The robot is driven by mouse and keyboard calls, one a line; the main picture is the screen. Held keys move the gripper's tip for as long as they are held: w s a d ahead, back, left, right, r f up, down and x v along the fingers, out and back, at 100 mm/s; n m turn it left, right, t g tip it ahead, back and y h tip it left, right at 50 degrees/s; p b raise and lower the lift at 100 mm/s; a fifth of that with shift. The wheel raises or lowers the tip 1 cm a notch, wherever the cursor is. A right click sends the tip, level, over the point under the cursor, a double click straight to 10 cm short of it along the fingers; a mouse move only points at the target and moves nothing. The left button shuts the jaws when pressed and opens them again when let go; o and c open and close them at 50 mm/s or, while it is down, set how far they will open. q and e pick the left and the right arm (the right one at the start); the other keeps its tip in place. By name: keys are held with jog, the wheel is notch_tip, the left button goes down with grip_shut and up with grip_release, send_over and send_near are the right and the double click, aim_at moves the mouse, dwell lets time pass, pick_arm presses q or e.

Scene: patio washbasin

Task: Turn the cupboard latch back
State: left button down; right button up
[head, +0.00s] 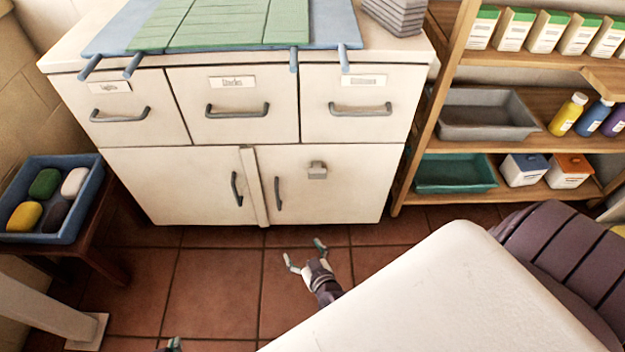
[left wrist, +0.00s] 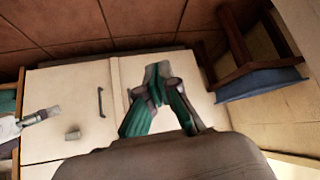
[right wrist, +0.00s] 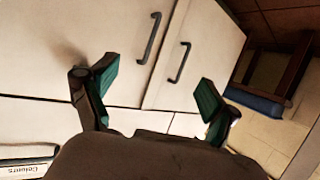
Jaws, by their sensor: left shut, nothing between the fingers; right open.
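The cupboard latch (head: 317,171) is a small grey block high on the right cupboard door (head: 335,200). It also shows in the left wrist view (left wrist: 73,133). I cannot make it out in the right wrist view, where a finger may cover it. My right gripper (head: 304,256) is open and empty, apart from the door and lower in the head view; its spread fingers show in the right wrist view (right wrist: 156,85). My left gripper (head: 172,346) shows only a tip at the bottom edge; the left wrist view shows it shut and empty (left wrist: 158,82).
Both doors have dark handles (head: 277,194). Labelled drawers (head: 235,107) sit above them. A stool with a blue soap tray (head: 83,205) stands at left. Shelves (head: 430,135) stand at right. Tiled floor (head: 215,285) before the doors is clear apart from my arms.

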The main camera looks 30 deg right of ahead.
jog(key=w+d+r+m+t+h+b, duration=0.2)
jog(key=w+d+r+m+h+b, duration=0.1)
jog(key=w+d+h+b, duration=0.15)
jog(key=m+h+b, duration=0.3)
send_near(317, 175)
jog(key=shift+h, duration=0.25)
jog(key=b+x, duration=0.2)
jog(key=x, duration=0.3)
jog(key=shift+a+f, duration=0.1)
jog(key=b+x, duration=0.2)
jog(key=x, duration=0.3)
jog(key=shift+w, duration=0.3)
pick_arm(q)
jog(key=w+d+r+t+h, duration=0.1)
jog(key=r+t, duration=0.7)
jog(key=r, duration=0.8)
jog(key=w+d+r+t+h, duration=0.1)
jog(key=r+t, duration=0.7)
jog(key=r, duration=0.9)
jog(key=shift+w+d+m+h, duration=0.3)
jog(key=shift+d+h, duration=0.6)
jog(key=shift+h, duration=0.5)
pick_arm(e)
jog(key=shift+w+d, duration=0.2)
jog(key=shift+d, duration=0.15)
